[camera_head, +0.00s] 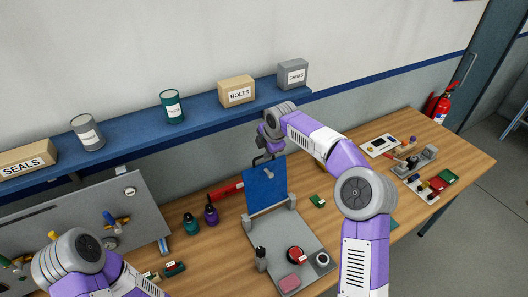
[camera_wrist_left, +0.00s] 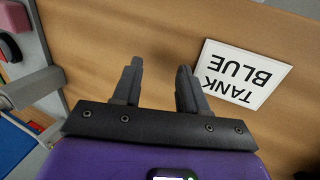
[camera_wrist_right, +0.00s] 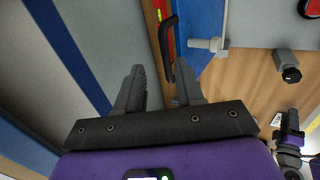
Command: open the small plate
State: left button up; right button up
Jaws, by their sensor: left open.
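The small plate is a blue panel (camera_head: 265,190) standing upright on the grey base plate (camera_head: 262,235), between two grey posts. Its dark handle (camera_wrist_right: 165,50) shows at its edge in the right wrist view, beside the blue face (camera_wrist_right: 203,25). My right gripper (camera_head: 266,156) is at the top edge of the panel. In the right wrist view its fingers (camera_wrist_right: 159,66) are apart, with the handle between or just beyond the tips; contact cannot be told. My left gripper (camera_wrist_left: 159,65) is open and empty above the wooden table, beside a white "TANK BLUE" card (camera_wrist_left: 242,74).
A blue shelf (camera_head: 205,122) with boxes and cans runs behind the table. Teal (camera_head: 191,224) and purple (camera_head: 211,213) bottles stand left of the panel. A red button (camera_head: 296,254) is on the base plate. A tilted grey board (camera_head: 75,235) stands at left.

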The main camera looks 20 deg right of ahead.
jog(key=shift+v, duration=2.55)
